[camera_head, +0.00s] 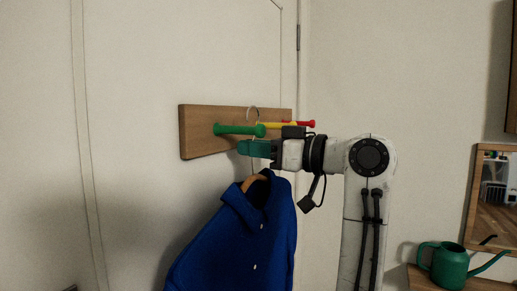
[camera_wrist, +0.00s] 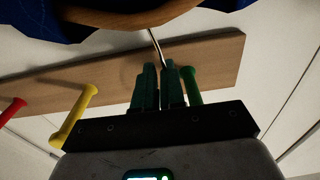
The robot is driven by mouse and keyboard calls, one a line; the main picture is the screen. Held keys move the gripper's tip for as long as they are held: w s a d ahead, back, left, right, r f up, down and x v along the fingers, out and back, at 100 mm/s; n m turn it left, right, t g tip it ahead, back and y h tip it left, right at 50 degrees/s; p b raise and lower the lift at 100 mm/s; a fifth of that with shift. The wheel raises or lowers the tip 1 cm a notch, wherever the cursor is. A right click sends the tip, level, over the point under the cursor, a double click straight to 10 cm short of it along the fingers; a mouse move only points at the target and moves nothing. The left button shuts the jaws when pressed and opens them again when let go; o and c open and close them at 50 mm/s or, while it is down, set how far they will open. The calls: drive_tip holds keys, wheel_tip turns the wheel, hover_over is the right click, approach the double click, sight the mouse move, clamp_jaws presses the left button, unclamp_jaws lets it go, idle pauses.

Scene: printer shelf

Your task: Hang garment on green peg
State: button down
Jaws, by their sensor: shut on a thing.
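A blue garment (camera_head: 238,238) hangs on a wooden hanger (camera_head: 256,182) with a metal hook (camera_head: 253,109). My gripper (camera_head: 250,148) is shut on the hook's stem just below the green peg (camera_head: 232,129). The curve of the hook shows above the peg's outer end; I cannot tell whether it is around the peg. In the wrist view, the hook's wire (camera_wrist: 157,46) runs between my fingertips (camera_wrist: 157,75). The green peg (camera_wrist: 192,85) is close beside the right finger there. The hanger's wooden bar (camera_wrist: 130,16) and blue cloth fill the top.
The wooden rack board (camera_head: 196,144) is on the pale door. It also bears a yellow peg (camera_head: 284,126) and a red peg (camera_head: 305,123), right of the green one. A green watering can (camera_head: 449,266) stands at lower right. The space left of the garment is clear.

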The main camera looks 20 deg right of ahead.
sight(245, 180)
drive_tip(key=shift+s+a, duration=0.65)
drive_tip(key=shift+a, duration=0.25)
drive_tip(key=shift+s+a+f+b, duration=0.25)
drive_tip(key=shift+f+b, duration=0.25)
drive_tip(key=shift+f, duration=0.15)
drive_tip(key=shift+s+a+f+b, duration=0.1)
drive_tip(key=shift+a+f+b, duration=0.15)
drive_tip(key=shift+f+b, duration=0.3)
drive_tip(key=c, duration=1.1)
unclamp_jaws()
drive_tip(key=shift+f, duration=0.15)
drive_tip(key=shift+c, duration=0.2)
